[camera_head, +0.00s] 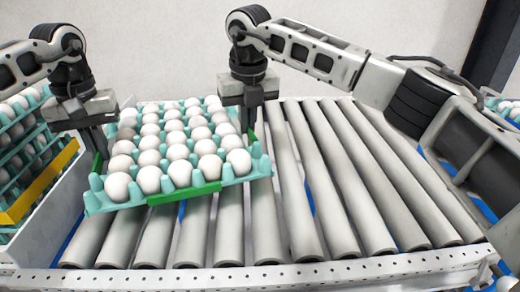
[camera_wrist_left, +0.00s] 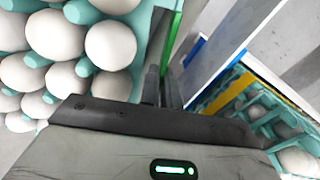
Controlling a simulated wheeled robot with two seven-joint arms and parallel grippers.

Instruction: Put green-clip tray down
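The teal egg tray with green clips (camera_head: 97,203) is full of white eggs and sits at the left part of the roller conveyor. A green clip (camera_head: 184,193) shows on its front edge. My left gripper (camera_head: 100,150) is at the tray's left side, with its fingers at a green side clip. In the left wrist view, the fingers (camera_wrist_left: 163,88) are close together at the green clip (camera_wrist_left: 171,38). My right gripper (camera_head: 250,128) is at the tray's right side, with its fingers down by the green clip there. The tray looks slightly tilted; I cannot tell whether it touches the rollers.
The roller conveyor (camera_head: 330,180) is clear to the right of the tray. A white side wall (camera_head: 55,215) stands at left. Beyond it are stacked egg trays (camera_head: 18,150) with a yellow bar (camera_head: 38,188). A perforated metal rail (camera_head: 270,278) runs along the front.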

